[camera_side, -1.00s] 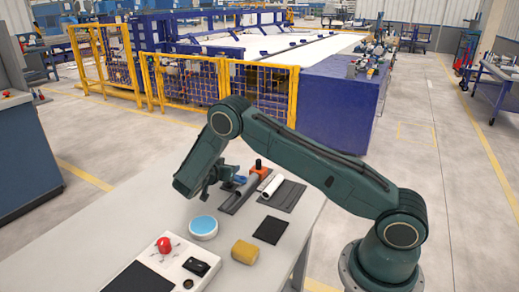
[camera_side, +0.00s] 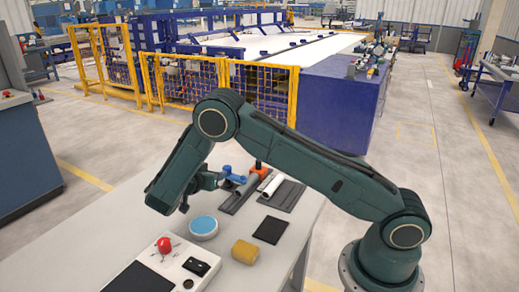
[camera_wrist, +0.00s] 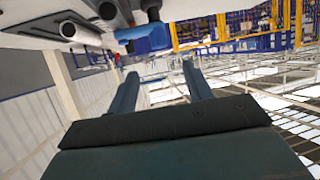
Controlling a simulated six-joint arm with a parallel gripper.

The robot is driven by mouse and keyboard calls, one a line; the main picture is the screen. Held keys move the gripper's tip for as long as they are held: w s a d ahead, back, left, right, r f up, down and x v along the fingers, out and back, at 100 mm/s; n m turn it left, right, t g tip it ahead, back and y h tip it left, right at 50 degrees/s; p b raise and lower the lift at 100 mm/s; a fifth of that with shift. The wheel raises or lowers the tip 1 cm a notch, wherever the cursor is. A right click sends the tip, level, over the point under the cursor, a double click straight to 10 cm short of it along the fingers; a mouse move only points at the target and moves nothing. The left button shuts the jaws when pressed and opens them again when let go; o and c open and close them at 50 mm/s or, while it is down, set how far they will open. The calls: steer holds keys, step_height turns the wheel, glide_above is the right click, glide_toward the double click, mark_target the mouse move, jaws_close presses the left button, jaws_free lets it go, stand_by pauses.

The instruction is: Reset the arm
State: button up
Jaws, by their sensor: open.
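My gripper (camera_wrist: 160,70) shows in the wrist view with its two fingers apart and nothing between them. In the side view my gripper (camera_side: 208,180) is over the table, close to the blue fitting in the picture; I cannot tell the gap. The blue fitting (camera_side: 234,175) also shows in the wrist view (camera_wrist: 150,38). A grey pipe (camera_side: 241,194) lies on a dark holder, with an orange part (camera_side: 260,169) at its far end. A white pipe (camera_side: 273,186) lies beside it on a dark plate.
A control box with a red button (camera_side: 164,244) is at the front left. Yellow fencing (camera_side: 190,82) stands beyond.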

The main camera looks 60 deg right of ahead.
steer(key=shift+r, duration=0.1)
steer(key=s+a+r+n+t+y, duration=0.1)
steer(key=s+r+n+y, duration=0.25)
steer(key=s+r, duration=0.35)
steer(key=s+a+r+n+y, duration=0.15)
steer(key=s+r+y, duration=0.3)
steer(key=r, duration=0.55)
steer(key=s+a+r+n+y, duration=0.1)
steer(key=s+a+n, duration=0.1)
steer(key=s, duration=0.5)
steer(key=s+a+r+n+t+y, duration=0.1)
steer(key=s+a+n+y, duration=0.1)
steer(key=s+n, duration=0.3)
steer(key=s+a+r+n+t+y, duration=0.1)
steer(key=s+a+r+n+y, duration=0.1)
steer(key=s, duration=0.8)
steer(key=shift+a+n, duration=0.8)
steer(key=shift+n, duration=0.2)
